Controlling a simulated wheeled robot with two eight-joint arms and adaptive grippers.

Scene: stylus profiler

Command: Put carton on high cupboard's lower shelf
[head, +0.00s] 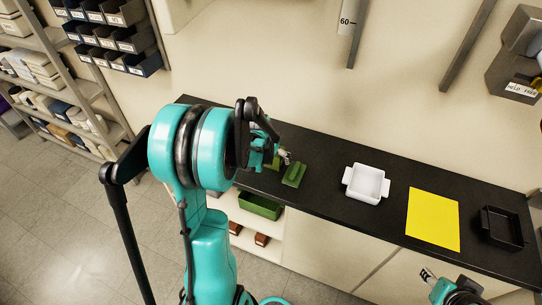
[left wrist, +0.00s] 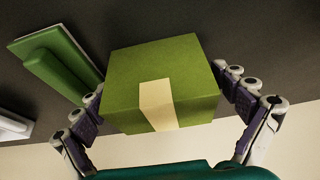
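The green carton (left wrist: 155,85) with a pale tape strip fills the middle of the left wrist view. The fingers of my left gripper (left wrist: 162,82) lie along its two opposite sides, their tips very close to it. I cannot tell whether they press on it. In the head view my left gripper (head: 284,157) is over the left part of the black counter, and my arm mostly hides the carton. My right gripper (head: 430,275) shows small at the bottom right edge, its fingers unclear. I cannot make out a high cupboard with a lower shelf for certain.
A green block with a raised handle (head: 294,174) is close to my left gripper. Along the black counter (head: 325,173) are a white tray (head: 367,183), a yellow sheet (head: 433,219) and a black tray (head: 502,228). A green bin (head: 260,206) sits below the counter. Shelving stands left.

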